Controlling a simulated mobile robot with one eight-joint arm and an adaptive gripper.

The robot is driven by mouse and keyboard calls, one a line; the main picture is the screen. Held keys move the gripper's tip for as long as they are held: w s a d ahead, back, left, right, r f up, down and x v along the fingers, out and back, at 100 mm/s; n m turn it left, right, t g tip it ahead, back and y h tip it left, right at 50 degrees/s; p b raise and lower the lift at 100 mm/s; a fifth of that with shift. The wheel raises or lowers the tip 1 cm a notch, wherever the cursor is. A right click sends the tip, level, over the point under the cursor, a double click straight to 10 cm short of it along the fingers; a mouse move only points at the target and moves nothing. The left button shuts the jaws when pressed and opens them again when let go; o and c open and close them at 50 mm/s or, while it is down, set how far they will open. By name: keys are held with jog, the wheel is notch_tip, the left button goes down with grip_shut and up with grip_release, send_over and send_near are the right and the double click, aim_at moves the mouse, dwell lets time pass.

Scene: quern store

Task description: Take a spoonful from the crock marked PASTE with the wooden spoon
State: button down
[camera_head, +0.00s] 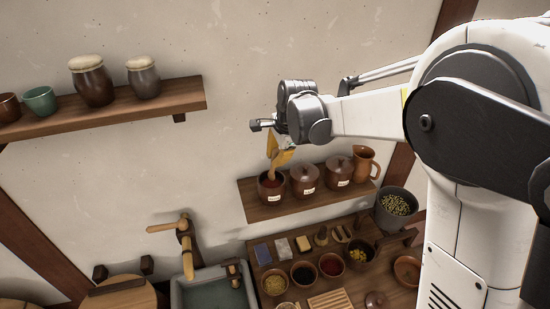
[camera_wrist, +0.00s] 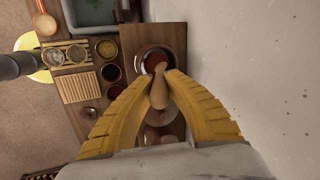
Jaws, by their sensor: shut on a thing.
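My gripper (camera_head: 277,158) is above the small wall shelf, its yellow fingers shut on the wooden spoon (camera_head: 271,174). The spoon points down at the mouth of an open brown crock (camera_head: 272,190) at the shelf's left end. This crock has a white label too small to read. In the wrist view the spoon's handle (camera_wrist: 158,97) sits between the fingertips (camera_wrist: 158,78), in front of the crock (camera_wrist: 142,58). Red contents show inside the crock. The spoon's lower end is partly hidden, and I cannot tell whether it touches the contents.
Two lidded brown crocks (camera_head: 304,180) and a jug (camera_head: 365,163) share the shelf (camera_head: 290,209). Below is a counter with several small bowls (camera_head: 303,274) and a grey pot (camera_head: 396,207). A sink (camera_head: 214,294) is at lower left. A higher shelf (camera_head: 110,116) holds jars.

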jog(key=shift+f+b, duration=0.75)
jog(key=shift+b, duration=0.05)
dwell(1.4)
jog(key=shift+r, duration=0.15)
dwell(0.5)
jog(key=shift+r+p, duration=2)
jog(key=shift+r, duration=1.45)
jog(key=shift+f, duration=0.15)
